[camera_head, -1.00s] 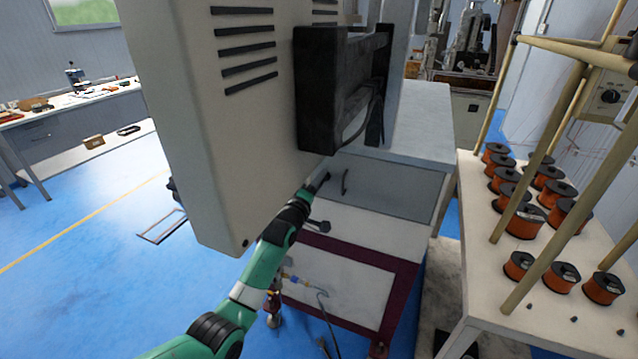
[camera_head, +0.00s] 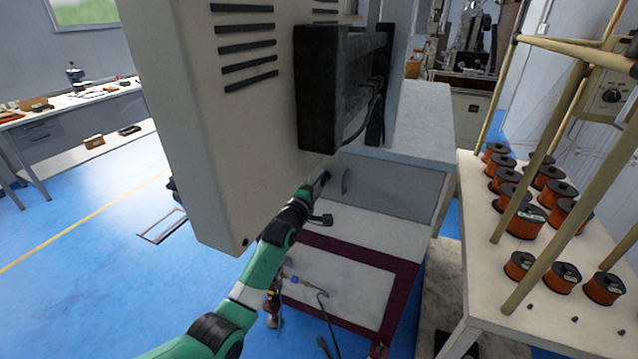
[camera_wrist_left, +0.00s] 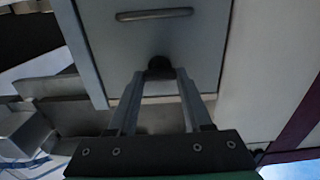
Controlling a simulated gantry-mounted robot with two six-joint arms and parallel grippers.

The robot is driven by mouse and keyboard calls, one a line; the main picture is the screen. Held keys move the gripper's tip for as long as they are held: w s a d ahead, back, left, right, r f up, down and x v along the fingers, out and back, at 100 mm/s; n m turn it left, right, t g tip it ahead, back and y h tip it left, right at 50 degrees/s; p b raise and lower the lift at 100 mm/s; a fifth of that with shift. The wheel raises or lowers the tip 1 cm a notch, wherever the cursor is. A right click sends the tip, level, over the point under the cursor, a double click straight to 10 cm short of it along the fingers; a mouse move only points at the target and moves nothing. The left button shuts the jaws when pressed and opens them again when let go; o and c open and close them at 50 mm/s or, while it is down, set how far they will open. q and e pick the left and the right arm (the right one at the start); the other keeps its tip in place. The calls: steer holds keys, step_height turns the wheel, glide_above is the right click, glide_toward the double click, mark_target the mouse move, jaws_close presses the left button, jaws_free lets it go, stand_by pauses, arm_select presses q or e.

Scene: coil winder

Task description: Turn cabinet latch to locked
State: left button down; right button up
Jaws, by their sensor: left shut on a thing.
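The cabinet latch is a small dark knob (camera_wrist_left: 160,63) low on the grey cabinet door (camera_wrist_left: 150,45) in the left wrist view. My left gripper (camera_wrist_left: 160,74) is shut on this knob, with one finger on either side. In the head view my left gripper (camera_head: 322,183) reaches the left part of the grey cabinet door (camera_head: 395,190), beside the bar handle (camera_head: 345,180). The knob is hidden there by the gripper, and its exact angle is hard to tell. My right gripper is in neither view.
A large beige housing (camera_head: 215,150) with a black box (camera_head: 325,95) overhangs the arm closely. A table with several orange wire spools (camera_head: 526,220) and poles stands on the right. Hoses (camera_head: 322,300) hang below the cabinet. Blue floor is open on the left.

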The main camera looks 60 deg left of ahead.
arm_select(q)
steer(key=shift+c, duration=1.6)
jaws_free()
steer(key=p+v, duration=0.4)
steer(key=v, duration=0.7)
steer(key=shift+s+d, duration=0.2)
steer(key=shift+s, duration=0.05)
